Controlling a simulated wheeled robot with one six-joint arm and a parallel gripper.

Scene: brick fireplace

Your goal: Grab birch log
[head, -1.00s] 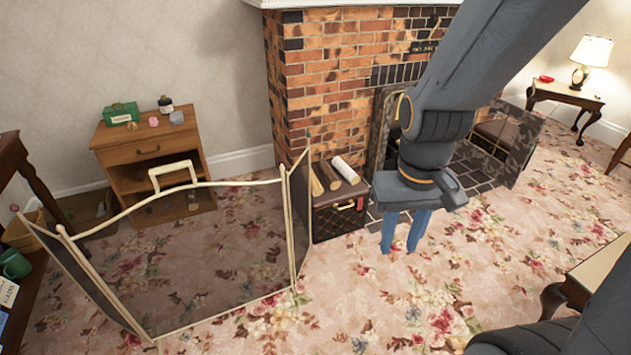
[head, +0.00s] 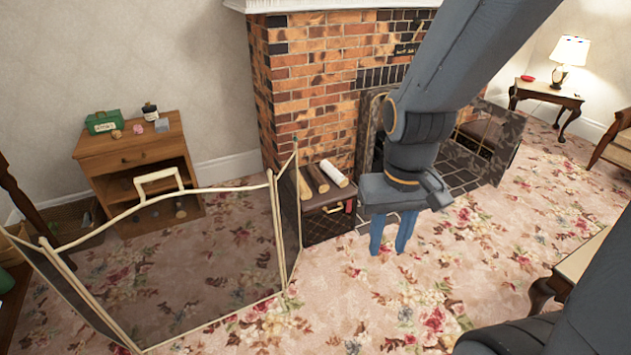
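The birch log (head: 334,174) is white with a pale cut end. It lies beside two brown logs (head: 317,179) on top of a dark box (head: 329,222) in front of the brick fireplace. My gripper (head: 392,233) hangs to the right of the box and nearer to me, with its blue fingers pointing down. The fingers are apart with nothing between them. The birch log is clear of the gripper and not touched by it.
A folding fire screen (head: 205,255) with a cream frame stands left of the box, its right panel close to it. A wooden cabinet (head: 134,165) stands at the left wall. A side table (head: 570,275) is at right. Flowered carpet in front is clear.

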